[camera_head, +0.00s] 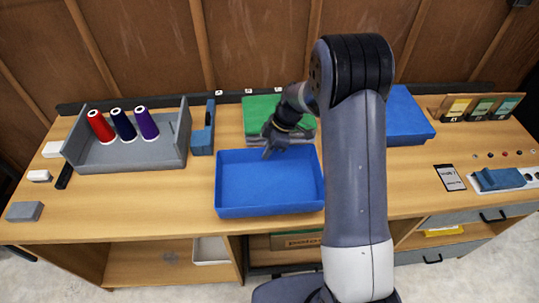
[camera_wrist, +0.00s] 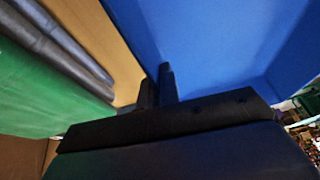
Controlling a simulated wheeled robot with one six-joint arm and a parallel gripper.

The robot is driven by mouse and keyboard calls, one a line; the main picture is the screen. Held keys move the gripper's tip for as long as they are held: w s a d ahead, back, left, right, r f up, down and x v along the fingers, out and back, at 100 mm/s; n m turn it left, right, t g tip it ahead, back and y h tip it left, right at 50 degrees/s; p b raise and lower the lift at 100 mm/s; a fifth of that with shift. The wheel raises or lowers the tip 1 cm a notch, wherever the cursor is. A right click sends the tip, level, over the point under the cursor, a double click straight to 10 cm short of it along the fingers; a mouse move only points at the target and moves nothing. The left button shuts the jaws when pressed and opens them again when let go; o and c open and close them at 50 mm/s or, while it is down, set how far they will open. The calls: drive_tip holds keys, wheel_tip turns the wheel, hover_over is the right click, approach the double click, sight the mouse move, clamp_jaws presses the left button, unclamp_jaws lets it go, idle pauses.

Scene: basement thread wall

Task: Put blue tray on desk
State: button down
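The blue tray (camera_head: 268,212) is empty and level at the middle of the wooden desk (camera_head: 110,214), near its front edge. I cannot tell whether its bottom touches the desk. My gripper (camera_head: 267,152) is at the tray's back rim. In the wrist view the fingers of my gripper (camera_wrist: 158,88) are close together, one on each side of the wall of the blue tray (camera_wrist: 215,40). They look shut on that wall. Part of the tray's right end is close to or behind my arm.
A green-topped stack (camera_head: 262,108) lies behind the tray. A grey tray (camera_head: 125,157) with thread spools (camera_head: 123,125) and a blue-grey block (camera_head: 202,138) stand left. Another blue tray-like object (camera_head: 408,110) is right of my arm. The front left desk is mostly clear.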

sight(266, 161)
drive_tip(key=shift+f, duration=1.75)
drive_tip(key=shift+f, duration=0.1)
drive_tip(key=c, duration=2.1)
unclamp_jaws()
drive_tip(key=o, duration=0.5)
drive_tip(key=shift+c, duration=0.2)
drive_tip(key=shift+r+p, duration=0.2)
drive_tip(key=shift+p, duration=0.1)
drive_tip(key=b+v, duration=0.2)
drive_tip(key=v, duration=1)
